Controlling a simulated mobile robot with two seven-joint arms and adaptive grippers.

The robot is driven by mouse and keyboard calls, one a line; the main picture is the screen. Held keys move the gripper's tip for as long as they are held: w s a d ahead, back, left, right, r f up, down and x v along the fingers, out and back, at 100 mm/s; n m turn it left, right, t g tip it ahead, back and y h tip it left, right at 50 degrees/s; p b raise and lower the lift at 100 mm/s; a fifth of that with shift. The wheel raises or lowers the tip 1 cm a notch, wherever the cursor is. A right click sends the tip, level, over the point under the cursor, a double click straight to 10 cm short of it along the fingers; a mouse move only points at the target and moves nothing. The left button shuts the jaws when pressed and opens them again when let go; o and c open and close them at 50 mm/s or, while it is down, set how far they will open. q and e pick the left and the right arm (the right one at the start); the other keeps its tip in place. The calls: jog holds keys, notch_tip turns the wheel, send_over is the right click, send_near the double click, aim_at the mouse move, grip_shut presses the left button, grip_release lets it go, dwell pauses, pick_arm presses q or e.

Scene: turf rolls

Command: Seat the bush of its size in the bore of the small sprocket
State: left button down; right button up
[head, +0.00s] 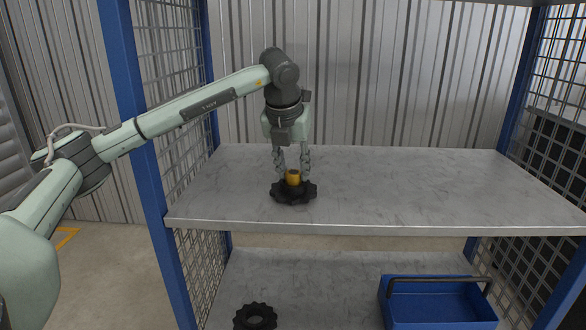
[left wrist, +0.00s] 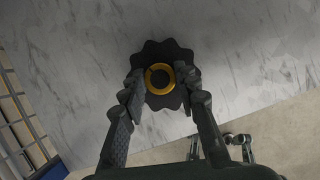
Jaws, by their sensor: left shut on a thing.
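A black toothed sprocket (head: 293,196) lies flat near the front edge of the upper shelf. It also shows in the left wrist view (left wrist: 150,112). A yellow bush (head: 293,177) stands upright over the middle of that sprocket, most of its height showing above it. In the left wrist view the bush (left wrist: 159,68) is a ring with a dark hole, between the fingertips. My left gripper (head: 292,174) points down and is shut on the bush. Whether the bush's lower end is in the bore is hidden.
The upper shelf (head: 420,185) is otherwise bare. On the lower shelf (head: 320,290) lie another black sprocket (head: 255,310) at the left and a blue crate (head: 440,310) with a dark handle at the right. Blue posts (head: 140,150) and mesh sides bound the rack.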

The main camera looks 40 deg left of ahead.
pick_arm(q)
jog(key=c, duration=1.1)
grip_release()
jog(key=shift+c, duration=0.2)
